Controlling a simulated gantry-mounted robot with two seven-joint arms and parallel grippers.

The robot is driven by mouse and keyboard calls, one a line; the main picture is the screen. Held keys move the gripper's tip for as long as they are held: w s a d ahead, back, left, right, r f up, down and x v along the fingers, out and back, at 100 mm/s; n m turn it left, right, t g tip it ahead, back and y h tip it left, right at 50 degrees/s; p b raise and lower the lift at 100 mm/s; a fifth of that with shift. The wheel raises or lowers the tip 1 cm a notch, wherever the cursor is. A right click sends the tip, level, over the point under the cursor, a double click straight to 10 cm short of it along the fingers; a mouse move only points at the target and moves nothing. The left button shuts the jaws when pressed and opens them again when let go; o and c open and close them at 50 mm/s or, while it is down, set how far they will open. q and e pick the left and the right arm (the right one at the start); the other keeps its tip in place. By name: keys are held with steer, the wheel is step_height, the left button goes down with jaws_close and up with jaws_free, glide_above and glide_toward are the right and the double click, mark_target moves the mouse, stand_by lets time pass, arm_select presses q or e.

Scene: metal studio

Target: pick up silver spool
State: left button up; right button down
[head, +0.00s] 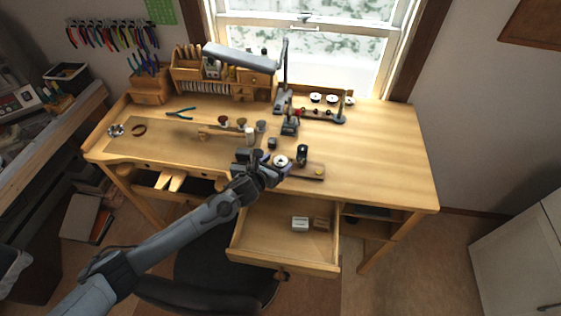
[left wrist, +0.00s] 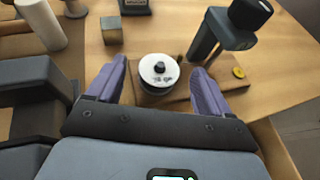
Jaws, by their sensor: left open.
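The silver spool (left wrist: 158,70) stands upright on a small wooden board (left wrist: 206,92) in the left wrist view. Its round pale top faces up, with a dark knob at the centre. In the head view the spool (head: 281,161) is near the bench's front edge. My left gripper (head: 268,162) is open right at it. The purple fingers (left wrist: 159,66) are on either side of the spool, with a visible gap on each side in the left wrist view. I cannot tell the exact finger height. My right gripper is not in view.
A dark post-like tool (left wrist: 222,38) stands close by the right finger. A wooden block (left wrist: 111,30) and a white cylinder (left wrist: 40,22) are to the left. An open drawer (head: 270,240) lies below the bench edge. The bench's right side (head: 390,160) is clear.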

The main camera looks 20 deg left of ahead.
arm_select(q)
steer(key=shift+x, duration=1.05)
steer(key=c, duration=1.1)
